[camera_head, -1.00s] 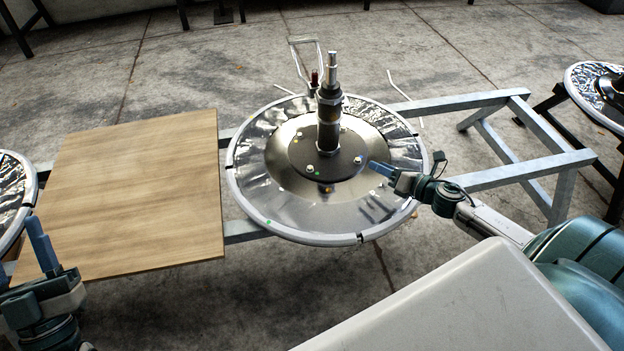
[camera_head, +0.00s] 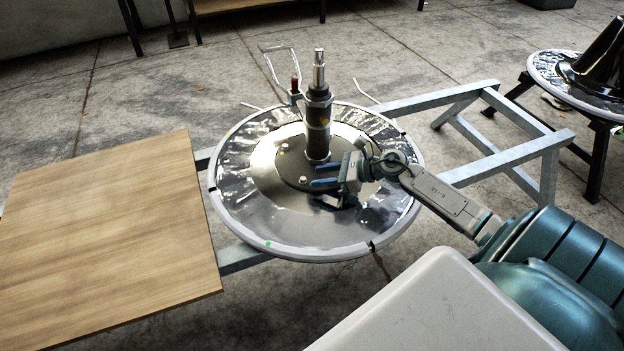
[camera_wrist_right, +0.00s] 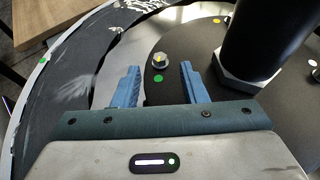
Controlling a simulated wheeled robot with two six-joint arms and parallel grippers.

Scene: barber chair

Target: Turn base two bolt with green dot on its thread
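The round base (camera_head: 290,243) has a black centre plate (camera_head: 290,165) with bolts around an upright post (camera_head: 318,110). My right gripper (camera_head: 314,176) is over the plate's near side, open, its blue fingers pointing left. In the right wrist view, a silver bolt (camera_wrist_right: 160,60) with a yellowish top stands on the plate beyond and between the open fingertips (camera_wrist_right: 158,68). A green dot (camera_wrist_right: 158,79) lies on the plate beside that bolt. I cannot make out a green dot on the bolt's thread. Another bolt (camera_wrist_right: 228,20) stands farther off beside a yellow dot. My left gripper is out of view.
The post (camera_wrist_right: 262,45) with its hex nut is close to the right finger. A wooden board (camera_head: 110,235) is at the left. A metal frame (camera_head: 510,155) extends right, towards another round base (camera_head: 545,72). A red-handled lever (camera_head: 295,85) is behind the base.

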